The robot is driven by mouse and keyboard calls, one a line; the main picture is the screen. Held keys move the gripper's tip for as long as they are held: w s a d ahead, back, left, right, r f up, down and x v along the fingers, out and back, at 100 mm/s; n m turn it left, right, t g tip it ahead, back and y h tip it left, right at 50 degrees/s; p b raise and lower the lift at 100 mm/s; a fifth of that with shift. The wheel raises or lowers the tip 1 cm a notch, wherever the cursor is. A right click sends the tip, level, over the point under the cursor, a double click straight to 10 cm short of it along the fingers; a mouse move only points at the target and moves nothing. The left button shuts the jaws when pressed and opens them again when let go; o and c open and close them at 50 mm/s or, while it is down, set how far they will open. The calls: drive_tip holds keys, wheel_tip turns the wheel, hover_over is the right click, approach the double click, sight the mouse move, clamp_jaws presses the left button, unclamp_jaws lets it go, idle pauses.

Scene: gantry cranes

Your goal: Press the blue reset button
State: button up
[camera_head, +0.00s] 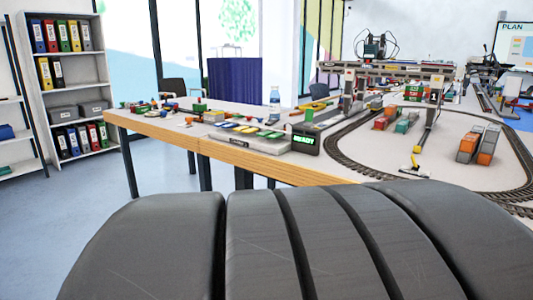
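A low pale control panel (240,143) lies on the near edge of the wood-edged table. A row of small coloured pads sits on its top, in yellow, green and blue tones. They are too small to tell which one is the blue reset button. A dark display box (306,139) with green lit text, seemingly "READY", stands at the panel's right end. My gripper is not in view. A large dark grey ribbed part, which looks like my own body, fills the bottom of the picture and hides the table's near right part.
A model gantry crane (385,69) stands on the table behind the display. An oval track (348,160) surrounds orange and grey containers (478,145). A binder shelf (69,95) is at the left. The floor (65,215) left of the table is clear.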

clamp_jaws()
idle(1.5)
